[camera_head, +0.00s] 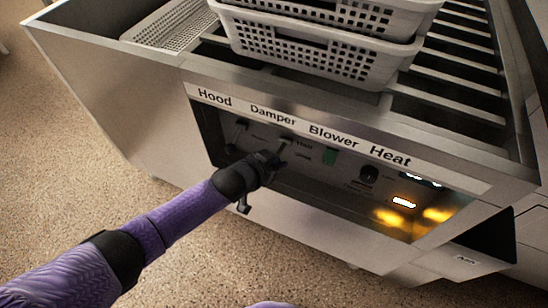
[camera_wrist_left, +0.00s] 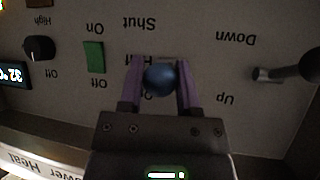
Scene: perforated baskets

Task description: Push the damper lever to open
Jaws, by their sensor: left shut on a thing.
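The damper lever shows in the left wrist view as a round dark blue knob (camera_wrist_left: 159,80), with my left gripper's (camera_wrist_left: 160,85) two purple fingers closed on either side of it. Part of the panel lettering behind it is hidden by the fingers and knob; the word "Shut" reads upside down above it. In the head view my left gripper (camera_head: 278,160) reaches the control panel (camera_head: 315,165) below the "Damper" label (camera_head: 273,115). The lever is partly visible there, just above the fingers. My right gripper is not in view.
The hood lever (camera_wrist_left: 270,73) with "Up" and "Down" marks stands beside the damper lever. A green blower switch (camera_wrist_left: 94,57) and a black heat knob (camera_wrist_left: 39,47) lie on the other side. White perforated baskets (camera_head: 310,55) are stacked on top of the metal unit.

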